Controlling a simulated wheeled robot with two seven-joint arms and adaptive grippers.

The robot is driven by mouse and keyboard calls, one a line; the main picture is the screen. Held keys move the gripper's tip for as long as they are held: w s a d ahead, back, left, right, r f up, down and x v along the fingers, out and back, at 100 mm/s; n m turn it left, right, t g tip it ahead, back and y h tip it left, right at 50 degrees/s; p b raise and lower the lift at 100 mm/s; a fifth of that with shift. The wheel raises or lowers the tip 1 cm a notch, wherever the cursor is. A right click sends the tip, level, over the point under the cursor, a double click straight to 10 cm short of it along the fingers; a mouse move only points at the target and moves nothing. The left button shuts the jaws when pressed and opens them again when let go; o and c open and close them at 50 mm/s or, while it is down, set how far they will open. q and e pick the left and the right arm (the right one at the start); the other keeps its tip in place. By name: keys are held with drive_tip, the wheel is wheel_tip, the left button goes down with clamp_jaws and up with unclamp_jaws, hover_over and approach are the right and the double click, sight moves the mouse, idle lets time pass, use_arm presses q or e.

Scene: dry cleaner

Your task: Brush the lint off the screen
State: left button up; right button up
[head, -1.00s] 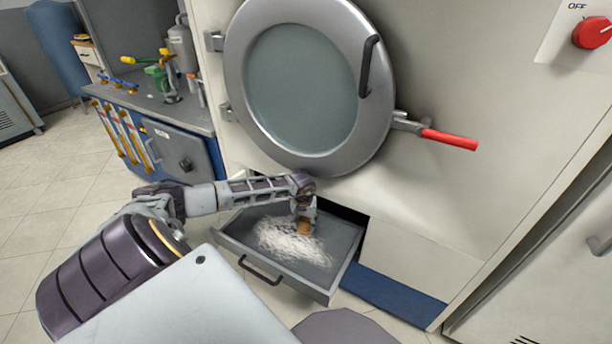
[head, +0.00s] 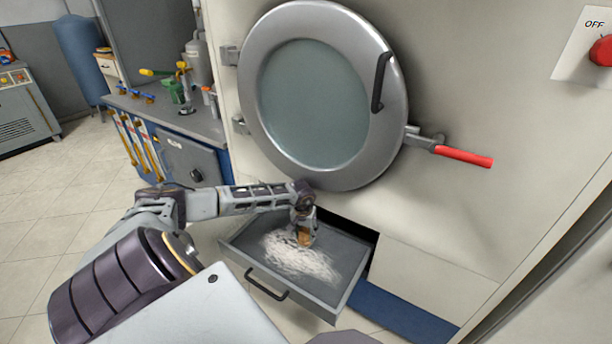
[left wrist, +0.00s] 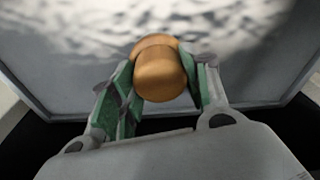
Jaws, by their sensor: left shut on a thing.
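The screen (head: 335,292) is the grey flat bottom of a pulled-out drawer low in the machine's front. White, fibrous lint (head: 295,262) lies in a patch across its middle. My left gripper (head: 304,228) reaches down over the back part of the drawer. It is shut on the brush (head: 304,239), of which a rounded orange-brown wooden handle shows. In the left wrist view the handle (left wrist: 160,76) sits between the two green-padded fingers, with blurred lint beyond it. The bristles are hidden, so I cannot tell whether they touch the screen. My right gripper is not in view.
The drawer has a dark handle (head: 266,284) and raised side walls. Above it is a round glass door (head: 318,100) with a red-tipped lever (head: 464,157). A blue workbench (head: 190,165) with tools stands at left. Open tiled floor lies at far left.

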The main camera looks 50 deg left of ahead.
use_arm(q)
drive_tip(key=shift+s+a, duration=0.1)
drive_tip(key=shift+a, duration=0.05)
drive_tip(key=shift+s+a+r+b, duration=0.1)
drive_tip(key=shift+s+a+b, duration=0.1)
drive_tip(key=shift+a, duration=0.65)
drive_tip(key=shift+s+a+b, duration=0.1)
drive_tip(key=shift+a+b, duration=0.05)
drive_tip(key=shift+a, duration=0.65)
drive_tip(key=shift+s+a+b, duration=0.25)
drive_tip(key=shift+a+b, duration=0.05)
drive_tip(key=shift+a, duration=0.6)
drive_tip(key=shift+s+a+b, duration=0.2)
drive_tip(key=shift+a+b, duration=0.05)
drive_tip(key=shift+a, duration=0.6)
drive_tip(key=shift+a, duration=0.1)
drive_tip(key=shift+s+a, duration=0.1)
drive_tip(key=shift+a, duration=0.05)
drive_tip(key=shift+s+a+b, duration=0.2)
drive_tip(key=shift+a, duration=0.6)
drive_tip(key=shift+s+a+b, duration=0.15)
drive_tip(key=shift+a+b, duration=0.05)
drive_tip(key=shift+a, duration=0.55)
